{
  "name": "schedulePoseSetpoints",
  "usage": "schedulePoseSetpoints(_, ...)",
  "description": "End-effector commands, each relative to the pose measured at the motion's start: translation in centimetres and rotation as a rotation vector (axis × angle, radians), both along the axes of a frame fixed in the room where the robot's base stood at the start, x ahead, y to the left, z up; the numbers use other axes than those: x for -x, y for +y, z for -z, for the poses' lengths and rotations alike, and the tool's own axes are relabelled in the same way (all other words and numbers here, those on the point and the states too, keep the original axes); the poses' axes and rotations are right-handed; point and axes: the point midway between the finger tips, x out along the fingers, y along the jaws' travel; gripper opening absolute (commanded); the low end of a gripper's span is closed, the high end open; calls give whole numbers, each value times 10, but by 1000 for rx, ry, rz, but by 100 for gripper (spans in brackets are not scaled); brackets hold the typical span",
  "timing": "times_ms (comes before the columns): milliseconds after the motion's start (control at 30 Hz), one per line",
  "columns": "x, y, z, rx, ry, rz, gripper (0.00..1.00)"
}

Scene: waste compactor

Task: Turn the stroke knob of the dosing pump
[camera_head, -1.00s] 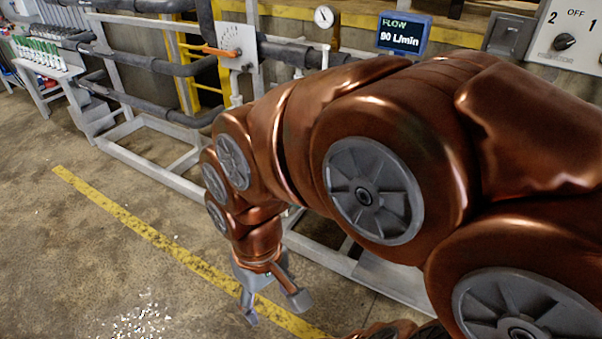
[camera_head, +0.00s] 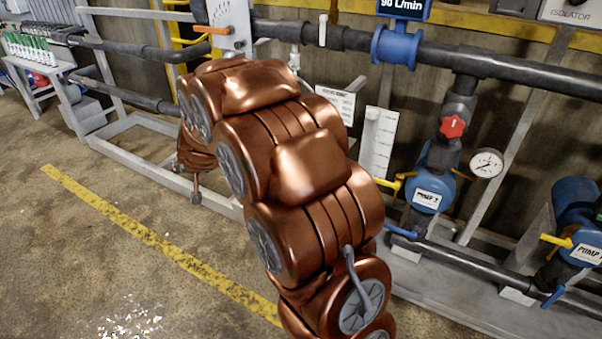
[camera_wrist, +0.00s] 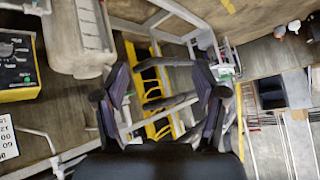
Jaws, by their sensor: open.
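A yellow unit with a black panel (camera_wrist: 15,62) shows at the left edge of the wrist view, cut off by the frame. Small round controls are on its face. It may be the dosing pump; I cannot tell which control is the stroke knob. In the head view no dosing pump is clear, and my arm hides part of the rack. My gripper (camera_wrist: 162,88) is open and empty in the wrist view, its fingers wide apart, with the yellow unit apart from it to the left. In the head view one grey finger of my gripper (camera_head: 196,190) shows below my arm.
Blue pumps (camera_head: 430,190) and a red knob (camera_head: 452,127) stand at the right, with a pressure gauge (camera_head: 487,163) beside them. A dark pipe (camera_head: 500,65) runs above. A pale tank (camera_wrist: 78,40) is beside the yellow unit. The floor left of the yellow line (camera_head: 150,235) is clear.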

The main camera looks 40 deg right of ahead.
Motion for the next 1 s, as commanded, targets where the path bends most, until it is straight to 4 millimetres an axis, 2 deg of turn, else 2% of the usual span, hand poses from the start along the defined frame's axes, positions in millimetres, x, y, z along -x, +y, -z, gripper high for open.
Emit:
schedulePoseSetpoints(33,-14,-17,19,15,-28,40,71)
schedulePoseSetpoints(200,-53,-76,52,86,-139,187,71)
schedulePoseSetpoints(300,-68,-115,72,141,-197,281,71)
schedulePoseSetpoints(467,-78,-176,106,242,-276,429,71)
schedulePoseSetpoints(633,-71,-239,147,368,-334,591,71)
schedulePoseSetpoints(800,-48,-294,186,512,-374,747,71)
schedulePoseSetpoints(1000,-15,-335,216,657,-393,882,71)
